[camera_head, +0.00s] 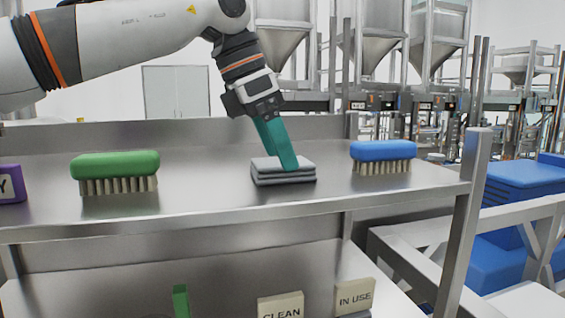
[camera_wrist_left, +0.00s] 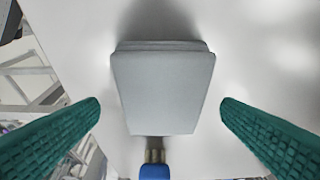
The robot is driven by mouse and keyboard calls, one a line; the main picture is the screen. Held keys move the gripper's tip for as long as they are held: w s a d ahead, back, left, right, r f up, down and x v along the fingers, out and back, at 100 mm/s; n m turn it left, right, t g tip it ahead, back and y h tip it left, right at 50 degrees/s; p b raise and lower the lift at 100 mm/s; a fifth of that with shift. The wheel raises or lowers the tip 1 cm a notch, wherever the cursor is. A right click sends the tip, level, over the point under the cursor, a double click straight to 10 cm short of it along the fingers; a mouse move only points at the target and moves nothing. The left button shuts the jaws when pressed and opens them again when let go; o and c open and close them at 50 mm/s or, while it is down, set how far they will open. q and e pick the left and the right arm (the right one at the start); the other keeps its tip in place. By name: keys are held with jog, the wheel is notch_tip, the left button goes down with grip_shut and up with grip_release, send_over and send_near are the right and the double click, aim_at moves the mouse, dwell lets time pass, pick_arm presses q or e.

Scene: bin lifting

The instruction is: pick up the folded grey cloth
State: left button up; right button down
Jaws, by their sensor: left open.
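The folded grey cloth (camera_head: 283,173) lies flat on the upper steel shelf, between a green brush and a blue brush. In the left wrist view the cloth (camera_wrist_left: 163,90) sits in the middle of the picture, with layered folds at its upper edge. My left gripper (camera_head: 282,160) points down at the cloth with its teal fingers, its tips at or just above the cloth's top in the head view. In the wrist view the fingers (camera_wrist_left: 160,110) stand wide apart, one on each side of the cloth, with a gap on both sides. My right gripper is in neither view.
The green brush (camera_head: 115,171) stands left on the shelf (camera_head: 215,178), with a purple block (camera_head: 11,184) at the far left. The blue brush (camera_head: 383,156) stands right of the cloth. A metal post (camera_head: 467,215) rises at the shelf's right end. A lower shelf holds CLEAN (camera_head: 281,306) and IN USE (camera_head: 354,296) signs.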

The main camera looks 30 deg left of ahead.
pick_arm(q)
jog(key=shift+w+d+f, duration=0.1)
jog(key=shift+w+f, duration=0.05)
jog(key=shift+f, duration=0.3)
jog(key=shift+w+f, duration=0.2)
jog(key=shift+f, duration=0.1)
jog(key=shift+s, duration=0.1)
jog(key=shift+f, duration=0.2)
jog(key=c, duration=1.1)
jog(key=shift+o, duration=0.2)
jog(key=shift+r, duration=0.15)
